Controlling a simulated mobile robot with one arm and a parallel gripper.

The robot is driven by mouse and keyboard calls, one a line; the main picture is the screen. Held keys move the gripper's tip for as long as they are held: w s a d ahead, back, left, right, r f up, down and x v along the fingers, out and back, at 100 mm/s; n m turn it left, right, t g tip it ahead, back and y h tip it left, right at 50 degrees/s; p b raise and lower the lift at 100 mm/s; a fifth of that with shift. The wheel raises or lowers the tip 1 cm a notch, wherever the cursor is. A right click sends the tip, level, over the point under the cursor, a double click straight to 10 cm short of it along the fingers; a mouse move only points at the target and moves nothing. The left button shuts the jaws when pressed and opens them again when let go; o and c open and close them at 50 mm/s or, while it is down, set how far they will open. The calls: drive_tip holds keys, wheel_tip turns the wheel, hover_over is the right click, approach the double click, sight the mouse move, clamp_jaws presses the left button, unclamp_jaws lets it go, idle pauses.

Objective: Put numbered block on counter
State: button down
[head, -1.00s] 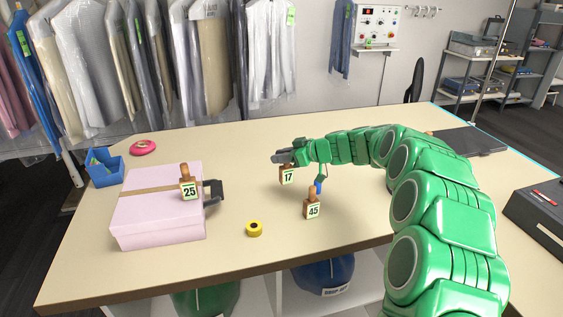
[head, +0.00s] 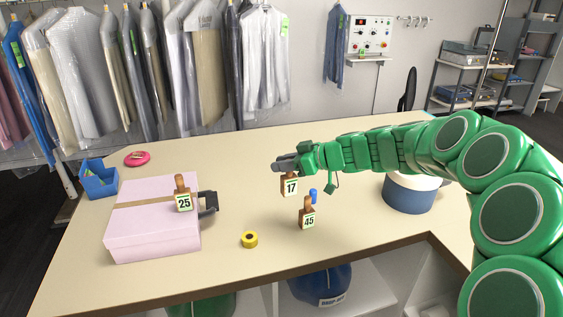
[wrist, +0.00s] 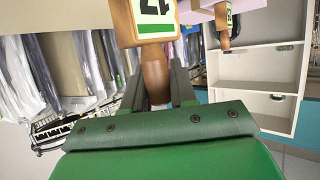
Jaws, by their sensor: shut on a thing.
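The block numbered 17 (head: 290,185) hangs below my gripper (head: 284,164) in the head view, over the counter (head: 240,215). My gripper is shut on its wooden handle; the wrist view shows the handle (wrist: 154,75) between the two dark fingers. I cannot tell whether the block's base touches the counter. Block 45 (head: 308,218) stands upright on the counter just in front. Block 25 (head: 183,198) stands on the pink box (head: 150,240) at the left.
A yellow tape roll (head: 249,240), a small blue object (head: 313,195), a blue bin (head: 99,184) and a pink ring (head: 137,158) are on the counter. A dark blue round container (head: 408,195) stands under my arm. Garments (head: 200,70) hang behind. The counter's middle-left is clear.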

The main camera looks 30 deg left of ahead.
drive_tip(key=shift+s+d+r, duration=0.6)
drive_tip(key=shift+s+d, duration=0.15)
drive_tip(key=shift+s, duration=0.2)
